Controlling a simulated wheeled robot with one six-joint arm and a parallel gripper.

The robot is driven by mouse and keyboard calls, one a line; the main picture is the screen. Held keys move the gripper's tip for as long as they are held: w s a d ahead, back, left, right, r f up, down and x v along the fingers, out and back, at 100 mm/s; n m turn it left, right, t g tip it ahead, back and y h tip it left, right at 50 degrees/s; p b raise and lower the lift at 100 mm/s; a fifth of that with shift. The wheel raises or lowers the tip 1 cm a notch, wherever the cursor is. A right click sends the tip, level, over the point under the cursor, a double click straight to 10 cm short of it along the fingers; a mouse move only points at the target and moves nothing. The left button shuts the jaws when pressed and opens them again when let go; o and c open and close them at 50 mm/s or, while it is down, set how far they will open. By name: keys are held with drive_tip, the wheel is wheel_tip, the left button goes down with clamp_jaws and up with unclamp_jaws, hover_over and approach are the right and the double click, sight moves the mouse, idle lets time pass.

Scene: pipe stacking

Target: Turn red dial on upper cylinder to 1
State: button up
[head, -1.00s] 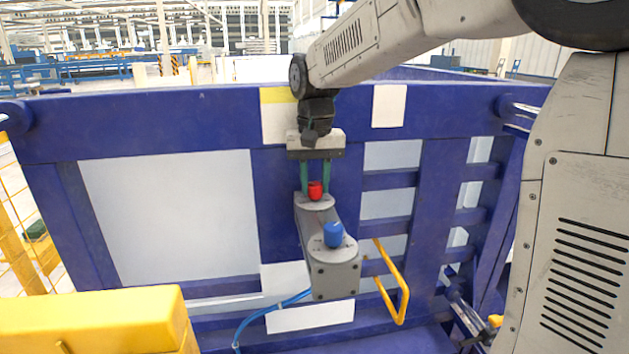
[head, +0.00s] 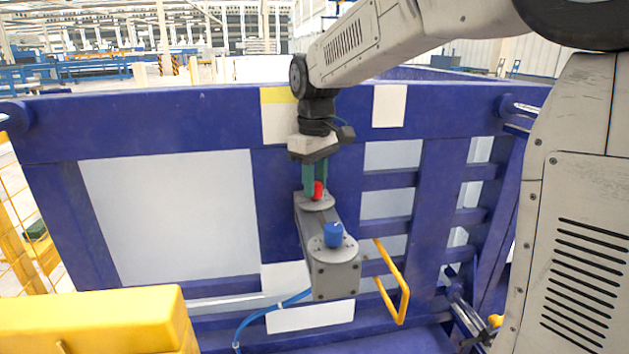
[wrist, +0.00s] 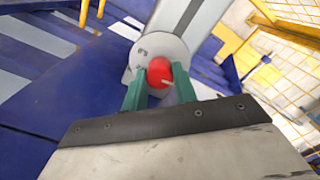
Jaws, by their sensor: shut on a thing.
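The red dial (head: 318,190) sits on the round plate at the upper end of the grey cylinder housing (head: 330,250). My gripper (head: 315,194) points down over it, its green fingers on either side of the dial. In the wrist view the red dial (wrist: 159,73) sits between the two green fingertips (wrist: 160,80), and the gripper is shut on it. A pale mark shows on the dial's face. The plate around it (wrist: 145,50) has small dark marks, too small to read. A blue dial (head: 333,234) sits on the lower, nearer plate.
A blue metal frame (head: 200,125) with pale panels stands behind the housing. A yellow handle (head: 402,290) is at its lower right, and a blue hose (head: 262,312) runs off its lower left. A yellow block (head: 95,318) fills the front left.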

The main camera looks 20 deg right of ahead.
drive_tip(key=shift+n, duration=0.4)
drive_tip(key=o, duration=1)
drive_tip(key=shift+r, duration=0.1)
wheel_tip(320, 180, up, 8)
drive_tip(key=shift+f, duration=0.15)
